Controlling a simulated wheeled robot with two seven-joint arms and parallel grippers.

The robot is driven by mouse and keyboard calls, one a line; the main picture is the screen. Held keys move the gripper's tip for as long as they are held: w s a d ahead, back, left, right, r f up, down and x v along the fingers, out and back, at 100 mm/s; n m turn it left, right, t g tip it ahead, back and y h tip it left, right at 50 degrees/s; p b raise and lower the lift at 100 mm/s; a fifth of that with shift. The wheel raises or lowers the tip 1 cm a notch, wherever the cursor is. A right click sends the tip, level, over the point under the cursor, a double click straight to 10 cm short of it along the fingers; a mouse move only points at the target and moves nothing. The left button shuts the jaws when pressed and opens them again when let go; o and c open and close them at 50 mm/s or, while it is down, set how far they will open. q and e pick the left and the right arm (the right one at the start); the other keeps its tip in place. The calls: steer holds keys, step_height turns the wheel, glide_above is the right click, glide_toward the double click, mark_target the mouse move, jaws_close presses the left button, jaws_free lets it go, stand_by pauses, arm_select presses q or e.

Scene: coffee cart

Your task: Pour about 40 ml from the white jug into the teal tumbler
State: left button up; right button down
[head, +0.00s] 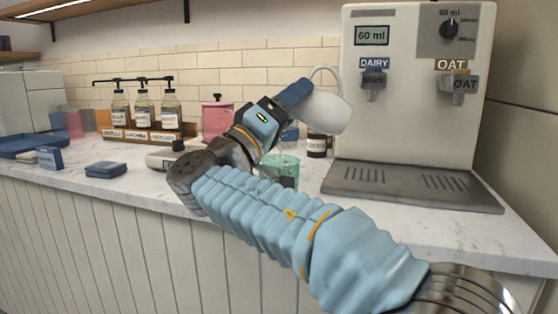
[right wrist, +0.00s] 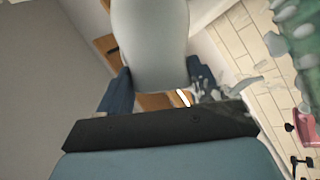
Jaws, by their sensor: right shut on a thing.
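The white jug (head: 328,108) is held in the air, tilted well over, in front of the drinks machine. My right gripper (head: 300,92) is shut on it. In the right wrist view the pale jug body (right wrist: 150,45) sits between the dark fingers of the gripper (right wrist: 160,88). The teal tumbler (head: 283,168) stands upright on the counter, below and left of the jug and apart from it, partly hidden by my right arm. A translucent green surface shows at the right wrist view's upper right, with small greyish pieces beside it; I cannot tell whether liquid is flowing. My left gripper is not in view.
The drinks machine (head: 410,110) and its drip tray (head: 400,186) stand right. Behind the tumbler are a dark-labelled jar (head: 317,146) and a pink canister (head: 217,122). A syrup bottle rack (head: 140,133) and a blue box (head: 106,169) are left. Counter space is clear front left.

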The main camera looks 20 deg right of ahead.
steer(key=shift+w+d+t, duration=0.15)
steer(key=shift+d+t, duration=0.05)
steer(key=shift+t, duration=0.1)
steer(key=shift+n, duration=0.5)
stand_by(0.4)
